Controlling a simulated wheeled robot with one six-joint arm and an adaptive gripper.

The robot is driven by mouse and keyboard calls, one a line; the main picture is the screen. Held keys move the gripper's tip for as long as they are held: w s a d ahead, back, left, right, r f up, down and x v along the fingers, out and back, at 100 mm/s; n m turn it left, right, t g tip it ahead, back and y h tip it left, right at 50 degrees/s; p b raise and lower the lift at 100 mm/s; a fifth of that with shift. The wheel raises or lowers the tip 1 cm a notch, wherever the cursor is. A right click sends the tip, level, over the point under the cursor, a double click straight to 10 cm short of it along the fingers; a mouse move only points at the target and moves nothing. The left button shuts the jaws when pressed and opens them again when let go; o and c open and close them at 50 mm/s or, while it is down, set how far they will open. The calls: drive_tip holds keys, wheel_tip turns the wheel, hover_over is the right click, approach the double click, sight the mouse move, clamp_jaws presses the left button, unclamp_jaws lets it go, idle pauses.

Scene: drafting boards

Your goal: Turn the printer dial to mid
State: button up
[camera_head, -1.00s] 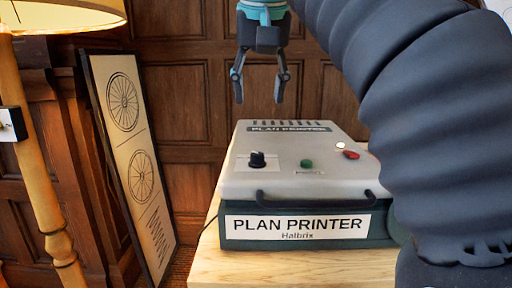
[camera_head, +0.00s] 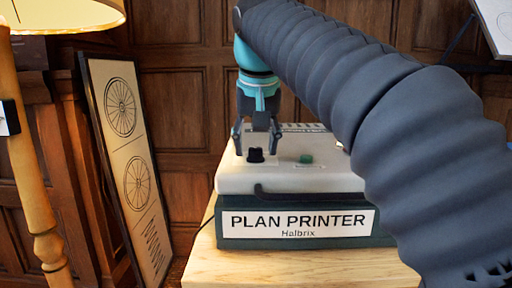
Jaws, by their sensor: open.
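The plan printer (camera_head: 330,182) is a grey-topped machine with a dark green base and a white "PLAN PRINTER Halbrix" label on its front. Its black dial (camera_head: 256,155) is on the left of the top face, and the dial's pointer mark cannot be made out. My gripper (camera_head: 256,146) points down over the dial with its fingers apart, one at each side of it in this view. Whether the fingers touch the dial cannot be told. A green button (camera_head: 306,159) is to the right of the dial.
The printer stands on a light wooden table (camera_head: 290,268). A lamp (camera_head: 62,14) on a wooden post and a framed wheel drawing (camera_head: 128,150) are at left. A black handle bar runs along the printer's front edge. My arm covers the printer's right side.

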clamp_jaws()
drive_tip(key=shift+m+p, duration=0.4)
drive_tip(key=shift+p, duration=0.05)
drive_tip(key=shift+a+r+m+h+p, duration=0.1)
drive_tip(key=shift+m+h+p, duration=0.3)
drive_tip(key=shift+m+p, duration=0.25)
drive_tip(key=m+h+p, duration=0.1)
drive_tip(key=m+p, duration=0.1)
drive_tip(key=m, duration=0.1)
drive_tip(key=shift+a+g+p, duration=0.15)
drive_tip(key=shift+g+p, duration=0.15)
drive_tip(key=shift+p, duration=0.05)
drive_tip(key=shift+w+f+m+g+h+p, duration=0.1)
drive_tip(key=shift+m+g+h+p, duration=0.25)
drive_tip(key=shift+m, duration=0.85)
drive_tip(key=shift+w+f+m+g+h+p, duration=0.1)
drive_tip(key=shift+m+h, duration=0.45)
drive_tip(key=shift+m, duration=0.6)
